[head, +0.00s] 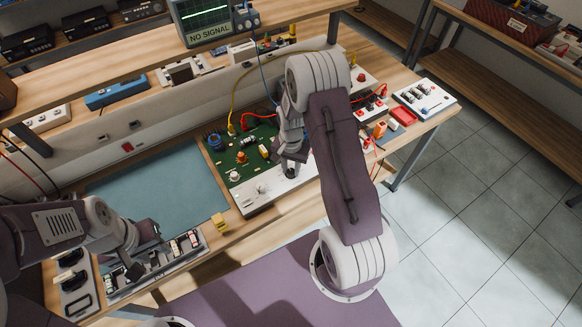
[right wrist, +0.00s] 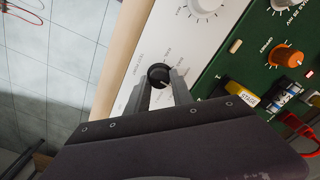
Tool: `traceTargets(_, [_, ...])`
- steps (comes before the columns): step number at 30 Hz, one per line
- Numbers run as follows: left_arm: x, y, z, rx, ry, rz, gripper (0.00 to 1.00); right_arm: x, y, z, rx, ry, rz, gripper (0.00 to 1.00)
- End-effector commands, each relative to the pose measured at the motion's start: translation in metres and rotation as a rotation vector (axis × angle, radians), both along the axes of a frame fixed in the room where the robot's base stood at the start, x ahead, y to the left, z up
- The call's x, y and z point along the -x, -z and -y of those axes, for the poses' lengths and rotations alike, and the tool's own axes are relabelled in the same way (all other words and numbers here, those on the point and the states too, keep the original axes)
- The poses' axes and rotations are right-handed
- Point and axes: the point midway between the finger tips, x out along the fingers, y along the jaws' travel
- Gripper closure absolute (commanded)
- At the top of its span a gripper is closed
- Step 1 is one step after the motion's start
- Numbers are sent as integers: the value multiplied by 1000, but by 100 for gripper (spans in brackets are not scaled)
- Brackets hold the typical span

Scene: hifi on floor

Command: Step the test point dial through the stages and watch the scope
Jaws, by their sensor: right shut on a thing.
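The test point dial (right wrist: 159,74) is a small black knob with a pale pointer line, on a white panel (right wrist: 148,35) with printed labels around it. My right gripper (right wrist: 160,84) is shut on the dial, one finger on each side. In the head view my right gripper (head: 290,168) reaches down to the white panel (head: 262,191) at the front of the green circuit board (head: 240,148) and hides the dial. The scope (head: 204,14) shows a flat green trace above a "NO SIGNAL" label (head: 210,32). My left gripper (head: 134,268) is low over a parts tray; its fingers are unclear.
A blue-grey mat (head: 160,187) lies bare left of the board. The parts tray (head: 185,246) sits at the bench's front left. Red and yellow leads (head: 234,105) run behind the board. A white component board (head: 424,98) stands at right. A shelf overhangs the back.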

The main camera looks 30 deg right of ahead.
Motion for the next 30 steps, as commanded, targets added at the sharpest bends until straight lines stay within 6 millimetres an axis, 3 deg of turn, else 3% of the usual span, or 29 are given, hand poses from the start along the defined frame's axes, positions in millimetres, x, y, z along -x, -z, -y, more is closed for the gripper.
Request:
traceTargets(12, [0,-3,0,0,0,0,64,0,-1,0,0,204,1,100])
traceTargets(30, [0,-3,0,0,0,0,64,-1,-1,0,0,240,4,100])
